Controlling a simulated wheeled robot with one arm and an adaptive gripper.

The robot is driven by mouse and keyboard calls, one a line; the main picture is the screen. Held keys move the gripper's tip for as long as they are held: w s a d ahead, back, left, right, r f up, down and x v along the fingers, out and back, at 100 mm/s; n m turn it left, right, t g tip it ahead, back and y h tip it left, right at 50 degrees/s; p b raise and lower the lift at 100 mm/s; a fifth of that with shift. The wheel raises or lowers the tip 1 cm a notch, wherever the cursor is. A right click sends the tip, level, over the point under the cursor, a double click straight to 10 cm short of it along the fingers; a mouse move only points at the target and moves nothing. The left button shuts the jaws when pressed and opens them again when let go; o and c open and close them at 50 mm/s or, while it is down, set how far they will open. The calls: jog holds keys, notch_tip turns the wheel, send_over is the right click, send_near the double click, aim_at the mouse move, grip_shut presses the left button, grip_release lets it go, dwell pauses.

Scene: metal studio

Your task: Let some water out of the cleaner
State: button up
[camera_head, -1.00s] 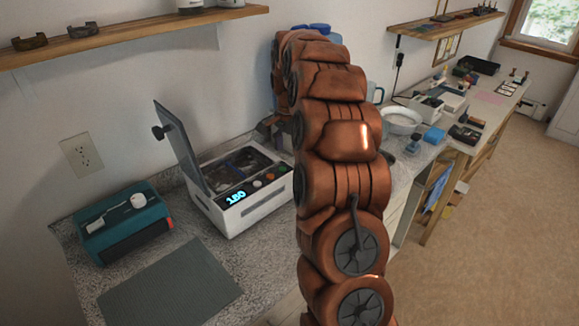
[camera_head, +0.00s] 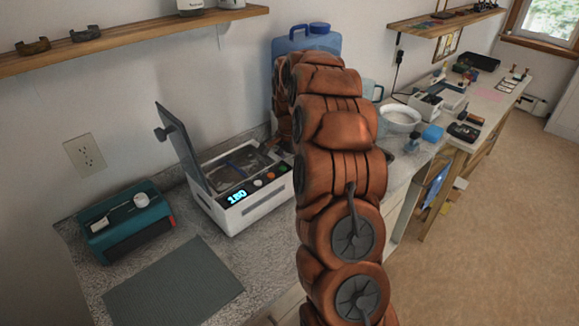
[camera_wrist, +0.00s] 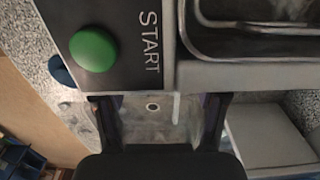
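The cleaner (camera_head: 250,203) is a white box on the counter with its lid (camera_head: 183,147) raised. Its front has a lit blue display and several buttons, and its metal tank (camera_head: 240,168) is open. In the wrist view the green START button (camera_wrist: 93,49) and the tank rim (camera_wrist: 250,29) fill the top. My gripper (camera_wrist: 160,125) is beside the cleaner's right side, fingers wide apart. A small white upright piece (camera_wrist: 176,108) shows between them at the cleaner's edge; I cannot tell if it is a drain part. A blurred greyish, glassy area lies behind. My arm hides the gripper in the head view.
A teal device (camera_head: 125,225) and a grey mat (camera_head: 172,287) lie left of the cleaner. A blue water jug (camera_head: 312,40) stands behind my arm. A white bowl (camera_head: 400,118) is farther right. A wall shelf (camera_head: 140,33) hangs above.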

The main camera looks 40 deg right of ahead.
jog(key=c, duration=0.9)
jog(key=shift+o, duration=0.2)
jog(key=shift+d+f+n+b, duration=0.15)
jog(key=shift+n+b, duration=0.15)
jog(key=shift+b, duration=0.2)
jog(key=shift+w+n+b, duration=0.15)
jog(key=shift+n+b, duration=0.35)
jog(key=shift+b, duration=0.25)
jog(key=shift+d+f+n+b, duration=0.1)
jog(key=shift+d+n+b, duration=0.15)
jog(key=shift+n+b, duration=0.95)
jog(key=shift+w+d+r+n+b, duration=0.2)
jog(key=shift+n+b, duration=0.45)
jog(key=shift+n, duration=0.5)
jog(key=shift+w+d+r+n+b, duration=0.15)
jog(key=shift+n+b, duration=0.45)
jog(key=shift+n, duration=0.55)
jog(key=shift+f, duration=0.1)
